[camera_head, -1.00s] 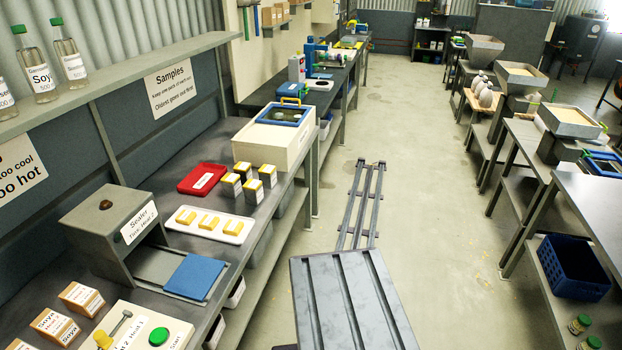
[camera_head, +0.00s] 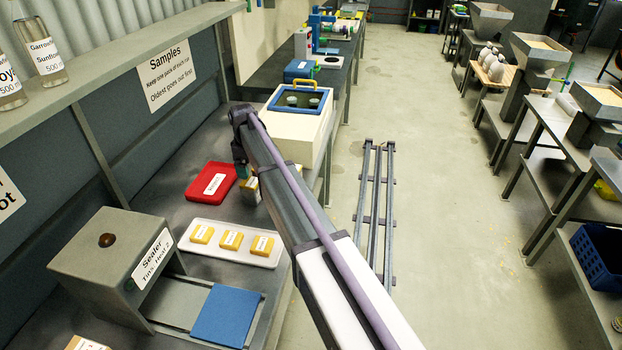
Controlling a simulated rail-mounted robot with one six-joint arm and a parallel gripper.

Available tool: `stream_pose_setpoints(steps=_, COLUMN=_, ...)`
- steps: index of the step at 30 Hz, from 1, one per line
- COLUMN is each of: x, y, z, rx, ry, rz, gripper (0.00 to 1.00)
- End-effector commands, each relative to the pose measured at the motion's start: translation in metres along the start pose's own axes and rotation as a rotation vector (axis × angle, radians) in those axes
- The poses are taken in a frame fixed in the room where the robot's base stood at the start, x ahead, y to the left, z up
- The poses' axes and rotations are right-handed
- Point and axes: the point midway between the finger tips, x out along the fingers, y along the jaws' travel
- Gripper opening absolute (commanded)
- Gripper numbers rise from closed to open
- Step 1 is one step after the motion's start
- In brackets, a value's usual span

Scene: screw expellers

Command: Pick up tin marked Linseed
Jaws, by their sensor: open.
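Small yellow-topped tins stand on the bench by the red tray. One tin (camera_head: 251,190) shows just below my gripper, and a bit of another tin (camera_head: 298,168) shows to the right behind my arm. Their labels are too small to read, so I cannot tell which is Linseed. My arm reaches over the bench from the lower right and hides the rest of the group. My gripper (camera_head: 243,171) is open, pointing down close above the tins at the red tray's right edge. I cannot tell whether it touches a tin.
The red tray (camera_head: 211,182) lies left of the tins. A white tray (camera_head: 214,251) with three labelled yellow pieces sits nearer. A cream box with a blue-framed lid (camera_head: 273,133) stands behind. The grey sealer (camera_head: 107,262) and its blue plate (camera_head: 226,315) are at the front.

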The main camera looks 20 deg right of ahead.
Motion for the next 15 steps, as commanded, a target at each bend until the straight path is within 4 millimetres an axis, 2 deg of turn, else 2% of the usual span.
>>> stream_pose_setpoints(steps=5, x=0.005, y=0.001, z=-0.002, rx=-0.015, ry=0.000, rz=0.000, gripper=0.92)
stream_pose_setpoints(steps=12, x=0.054, y=0.001, z=-0.002, rx=-0.013, ry=0.000, rz=0.000, gripper=0.92)
stream_pose_setpoints(steps=15, x=0.061, y=0.001, z=-0.002, rx=-0.013, ry=0.000, rz=0.000, gripper=0.92)
